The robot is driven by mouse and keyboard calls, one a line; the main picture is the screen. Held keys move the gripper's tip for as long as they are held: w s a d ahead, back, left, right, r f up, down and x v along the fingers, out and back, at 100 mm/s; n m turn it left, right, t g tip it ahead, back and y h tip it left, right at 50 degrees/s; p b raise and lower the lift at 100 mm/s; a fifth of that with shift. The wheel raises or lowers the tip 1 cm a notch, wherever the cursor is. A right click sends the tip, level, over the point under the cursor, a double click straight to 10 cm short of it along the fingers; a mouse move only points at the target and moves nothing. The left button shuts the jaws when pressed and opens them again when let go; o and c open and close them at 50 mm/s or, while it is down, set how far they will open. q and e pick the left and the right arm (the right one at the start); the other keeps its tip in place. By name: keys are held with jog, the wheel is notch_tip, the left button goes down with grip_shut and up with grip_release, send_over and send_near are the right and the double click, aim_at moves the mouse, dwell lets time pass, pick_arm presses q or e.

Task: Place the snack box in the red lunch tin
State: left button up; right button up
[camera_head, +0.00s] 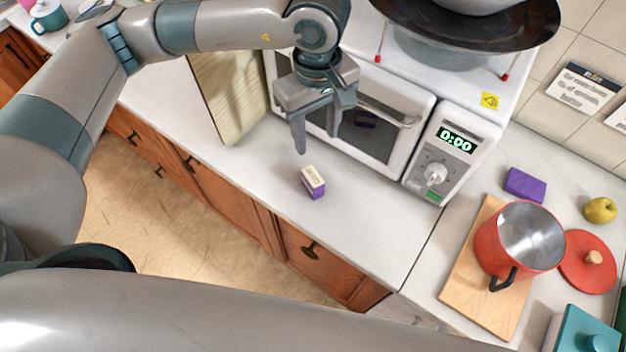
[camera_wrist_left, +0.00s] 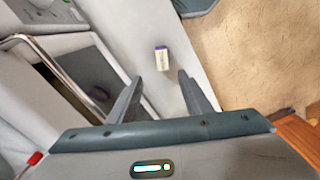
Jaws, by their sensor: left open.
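A small box with a cream top and purple sides (camera_head: 313,182), which looks like the snack box, stands on the white counter in front of the microwave. It also shows in the left wrist view (camera_wrist_left: 162,59), beyond and between the fingertips. My left gripper (camera_head: 318,135) is open and empty, above and behind the box, close to the microwave door. A red pot (camera_head: 497,250) with a dark handle stands on a wooden board at the right, empty inside. I see no clear red lunch tin in either view. My right gripper is out of view.
The microwave (camera_head: 440,150) stands behind my left gripper, with a dark pan on top. A wooden board (camera_head: 230,95) leans at its left. A purple box (camera_head: 525,185), a yellow-green apple (camera_head: 600,210) and a red lid (camera_head: 588,262) lie right.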

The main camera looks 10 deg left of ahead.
pick_arm(q)
jog(key=b, duration=0.2)
send_near(313, 176)
jog(key=f, duration=0.5)
jog(key=shift+d+f, duration=0.15)
jog(key=shift+d, duration=0.15)
jog(key=shift+f, duration=0.15)
jog(key=shift+f+p, duration=0.15)
jog(key=shift+p, duration=0.15)
jog(key=f, duration=0.3)
jog(key=shift+a+f, duration=0.35)
jog(key=shift+f, duration=0.65)
jog(key=shift+c, duration=0.6)
grip_shut()
